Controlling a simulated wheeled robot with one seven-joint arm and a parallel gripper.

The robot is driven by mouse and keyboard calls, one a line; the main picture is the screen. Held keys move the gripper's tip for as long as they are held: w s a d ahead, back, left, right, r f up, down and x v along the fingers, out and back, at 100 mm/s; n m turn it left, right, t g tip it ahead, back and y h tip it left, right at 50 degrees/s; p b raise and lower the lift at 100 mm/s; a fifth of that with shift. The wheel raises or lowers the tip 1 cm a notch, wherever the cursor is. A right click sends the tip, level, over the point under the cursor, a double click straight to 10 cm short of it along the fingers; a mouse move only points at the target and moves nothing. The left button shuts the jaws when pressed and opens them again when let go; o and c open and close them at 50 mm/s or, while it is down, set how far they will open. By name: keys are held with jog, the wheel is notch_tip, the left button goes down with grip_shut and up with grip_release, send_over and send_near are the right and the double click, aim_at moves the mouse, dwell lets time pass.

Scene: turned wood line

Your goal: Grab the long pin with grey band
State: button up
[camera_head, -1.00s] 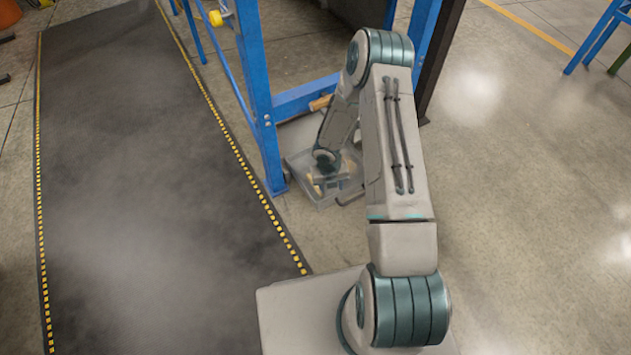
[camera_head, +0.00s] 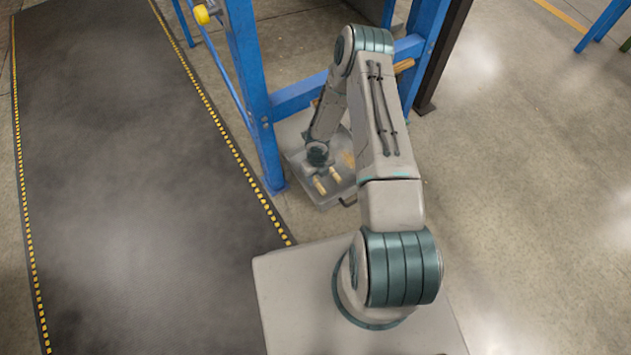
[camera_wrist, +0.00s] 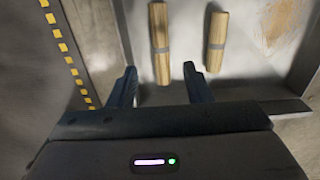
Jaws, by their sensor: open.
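In the wrist view a wooden pin with a grey band (camera_wrist: 160,30) lies in a shallow grey tray (camera_wrist: 240,88). A second wooden pin with a grey band (camera_wrist: 217,28) lies to its right and looks shorter. My gripper (camera_wrist: 160,78) is open and empty, its two fingers either side of the near end of the longer-looking pin. I cannot tell how far above it they are. In the head view both pins, left (camera_head: 320,186) and right (camera_head: 335,174), lie in the tray (camera_head: 325,203) below my wrist; my fingertips are hidden there.
A blue frame post (camera_head: 255,100) and crossbar (camera_head: 305,95) stand close beside and behind the tray. A dark mat with yellow-dashed edges (camera_head: 120,180) lies to the left. A brown worn patch (camera_wrist: 280,22) shows at the wrist view's right. Open floor (camera_head: 530,200) lies to the right.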

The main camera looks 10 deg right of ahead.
aim_at(318, 183)
notch_tip(318, 183, down, 5)
jog(key=shift+d+f+b, duration=0.15)
jog(key=shift+f+b, duration=0.05)
jog(key=shift+b, duration=0.9)
jog(key=shift+r, duration=0.1)
jog(key=shift+c, duration=0.3)
grip_shut()
